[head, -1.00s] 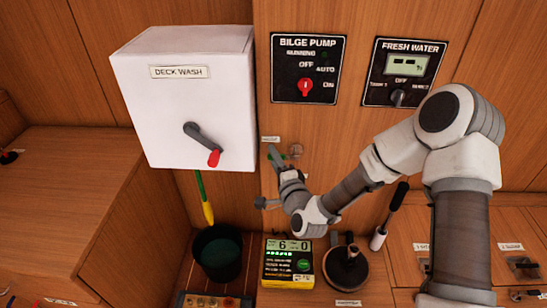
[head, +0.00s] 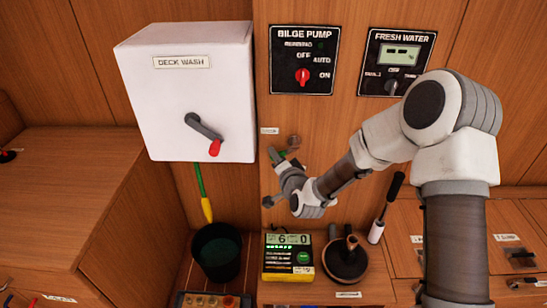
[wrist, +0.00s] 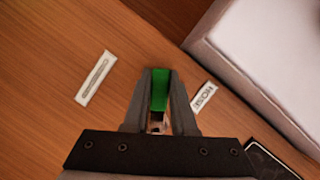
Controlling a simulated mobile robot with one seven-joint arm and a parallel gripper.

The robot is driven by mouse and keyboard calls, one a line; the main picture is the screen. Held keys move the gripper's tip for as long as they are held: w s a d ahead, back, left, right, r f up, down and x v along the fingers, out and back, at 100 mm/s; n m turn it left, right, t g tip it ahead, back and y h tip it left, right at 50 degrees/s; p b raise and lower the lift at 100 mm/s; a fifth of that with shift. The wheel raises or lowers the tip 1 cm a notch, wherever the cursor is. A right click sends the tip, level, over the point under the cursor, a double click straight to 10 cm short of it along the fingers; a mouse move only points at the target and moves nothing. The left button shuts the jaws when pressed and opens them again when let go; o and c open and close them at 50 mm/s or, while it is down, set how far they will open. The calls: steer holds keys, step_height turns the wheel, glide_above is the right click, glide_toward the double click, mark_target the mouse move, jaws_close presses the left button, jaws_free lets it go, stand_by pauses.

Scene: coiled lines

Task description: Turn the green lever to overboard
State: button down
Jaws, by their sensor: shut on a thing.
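The green lever (wrist: 160,90) shows in the wrist view between the two fingers of my gripper (wrist: 158,100). The fingers are shut on it, one on each side. In the head view my gripper (head: 278,160) is at the wood panel below the bilge pump plate, and a small bit of the green lever (head: 284,153) shows beside it. A small white label (wrist: 95,78) is left of the lever in the wrist view, and another label (wrist: 203,98) is right of it. I cannot read for sure which one says overboard.
The white deck wash box (head: 190,95) juts out to the upper left. The bilge pump plate (head: 303,60) and fresh water plate (head: 397,62) are above. A black bucket (head: 218,252), a yellow-black meter (head: 288,257) and a round black item (head: 345,260) stand below.

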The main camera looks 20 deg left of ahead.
steer(key=shift+w+d+f+n+h+b, duration=0.2)
steer(key=shift+d+f+n+h+b, duration=0.25)
steer(key=shift+d+n+h, duration=0.7)
steer(key=shift+w+d+f+n+h+b, duration=0.2)
steer(key=shift+d+f+n+h+b, duration=0.35)
steer(key=shift+n, duration=1.05)
steer(key=shift+w+d+f+n+h+b, duration=0.2)
steer(key=shift+d+f+n+h+b, duration=0.15)
steer(key=shift+d+n+h, duration=0.8)
steer(key=shift+a, duration=0.3)
steer(key=c, duration=0.7)
jaws_free()
steer(key=p+v, duration=0.3)
steer(key=v, duration=1.4)
steer(key=shift+s+d+f, duration=0.1)
steer(key=shift+s+d, duration=0.05)
steer(key=shift+d, duration=0.05)
